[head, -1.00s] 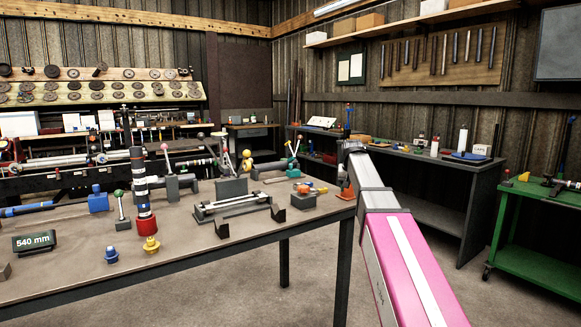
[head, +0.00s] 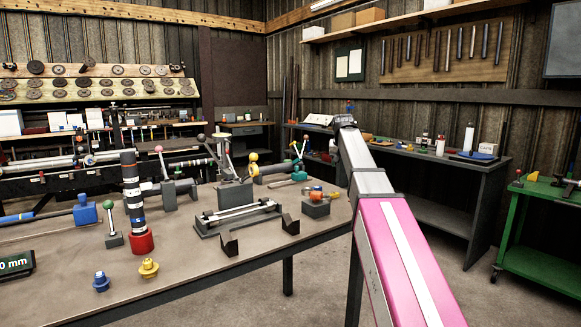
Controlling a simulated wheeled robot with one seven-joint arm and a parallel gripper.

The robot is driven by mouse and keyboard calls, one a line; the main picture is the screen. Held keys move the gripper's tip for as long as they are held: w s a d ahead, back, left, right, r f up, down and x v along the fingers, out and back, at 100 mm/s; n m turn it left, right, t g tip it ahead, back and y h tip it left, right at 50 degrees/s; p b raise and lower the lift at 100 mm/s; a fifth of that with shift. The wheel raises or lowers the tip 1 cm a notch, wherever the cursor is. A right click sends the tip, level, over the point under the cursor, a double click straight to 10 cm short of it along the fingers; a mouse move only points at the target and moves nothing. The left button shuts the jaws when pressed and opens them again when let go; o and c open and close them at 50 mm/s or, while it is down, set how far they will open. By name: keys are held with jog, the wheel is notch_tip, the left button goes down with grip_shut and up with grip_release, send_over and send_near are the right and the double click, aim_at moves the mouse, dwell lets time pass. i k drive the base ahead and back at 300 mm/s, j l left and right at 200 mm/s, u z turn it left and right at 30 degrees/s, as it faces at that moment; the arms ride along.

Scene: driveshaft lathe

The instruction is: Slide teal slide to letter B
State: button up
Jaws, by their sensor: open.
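I cannot make out the teal slide or a letter B with certainty. A small teal-green piece with upright levers (head: 299,172) stands at the far edge of the workbench (head: 190,278), too small to tell whether it is the slide. My pink and grey arm reaches up and away at the right, past the bench's right end. My gripper is not visible; the arm's links cover whatever lies beyond them.
On the bench stand a black-and-white banded column with a red base (head: 141,242), a yellow knob (head: 149,268), a blue knob (head: 101,282), a grey cradle (head: 238,218) and dark V-blocks (head: 290,223). A green cart (head: 540,240) is at right. Open floor lies between.

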aim_at(297, 176)
jog(key=i+j, duration=0.85)
